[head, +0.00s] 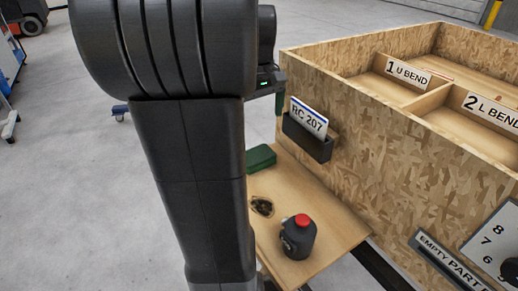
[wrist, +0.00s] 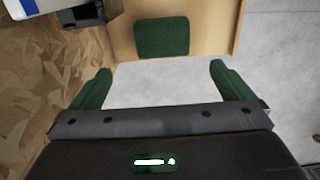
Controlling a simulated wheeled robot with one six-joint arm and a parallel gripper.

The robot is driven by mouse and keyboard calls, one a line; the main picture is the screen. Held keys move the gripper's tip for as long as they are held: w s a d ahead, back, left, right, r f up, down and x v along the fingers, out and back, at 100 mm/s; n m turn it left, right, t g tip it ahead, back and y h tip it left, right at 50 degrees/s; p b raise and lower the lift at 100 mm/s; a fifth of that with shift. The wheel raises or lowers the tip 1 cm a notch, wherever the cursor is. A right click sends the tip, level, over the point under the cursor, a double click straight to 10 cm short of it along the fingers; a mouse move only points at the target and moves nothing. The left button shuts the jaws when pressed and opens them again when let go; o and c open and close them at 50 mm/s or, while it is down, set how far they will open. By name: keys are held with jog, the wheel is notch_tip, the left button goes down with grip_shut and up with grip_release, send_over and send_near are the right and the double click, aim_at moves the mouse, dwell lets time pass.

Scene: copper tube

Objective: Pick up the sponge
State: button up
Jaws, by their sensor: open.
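The sponge (head: 261,158) is a dark green block on the small wooden shelf, partly hidden behind my arm in the head view. In the wrist view the sponge (wrist: 162,37) lies flat near the top of the picture, whole and unobstructed. My gripper (wrist: 161,74) is open and empty, its two green fingers set wide apart. The sponge lies beyond the fingertips and between their lines.
The wooden shelf (head: 330,232) also holds a black device with a red button (head: 299,237) and a small dark cluster (head: 262,206). A tall particle-board crate (head: 395,165) stands right of it, with a black card holder (head: 307,138) jutting out close to my gripper.

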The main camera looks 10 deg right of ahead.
aim_at(257, 154)
jog(key=f, duration=1.3)
jog(key=shift+s+a+b, duration=0.1)
jog(key=shift+a+b, duration=0.1)
jog(key=shift+b, duration=0.1)
jog(key=c, duration=0.9)
jog(key=shift+o, duration=0.2)
